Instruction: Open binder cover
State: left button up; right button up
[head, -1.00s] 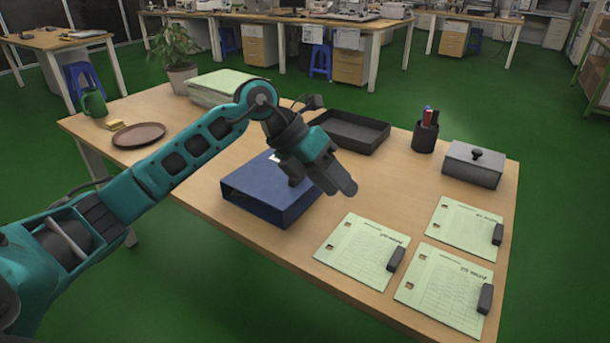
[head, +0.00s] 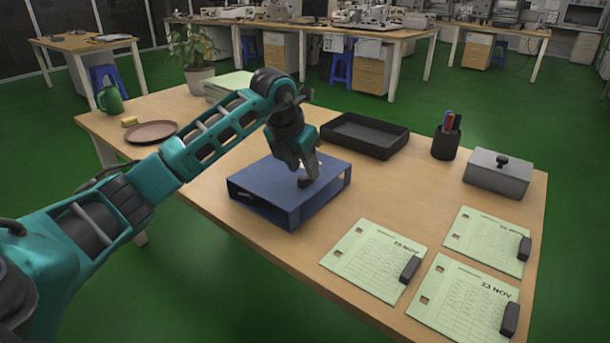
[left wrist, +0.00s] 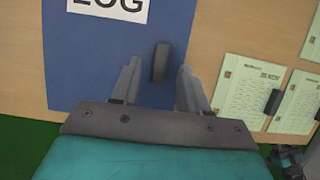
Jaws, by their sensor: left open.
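A blue binder (head: 285,192) lies flat and closed on the wooden table. Its cover also shows in the left wrist view (left wrist: 95,60), with a white label (left wrist: 108,8) of which "LOG" can be read. A dark grey rounded tab (left wrist: 160,62) stands on the cover near its right edge. My left gripper (head: 308,178) points down over the right part of the cover. In the left wrist view its open fingers (left wrist: 157,82) lie on either side of the tab's near end. I cannot tell whether they touch the tab.
Several green paper sheets (head: 372,258) with dark blocks on them lie right of the binder. A black tray (head: 365,137), a pen cup (head: 446,143) and a grey lidded box (head: 497,174) stand behind. A brown plate (head: 151,132) is at the left. Bare table surrounds the binder.

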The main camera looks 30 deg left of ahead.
pick_arm(q)
jog(key=shift+x, duration=1.15)
grip_shut()
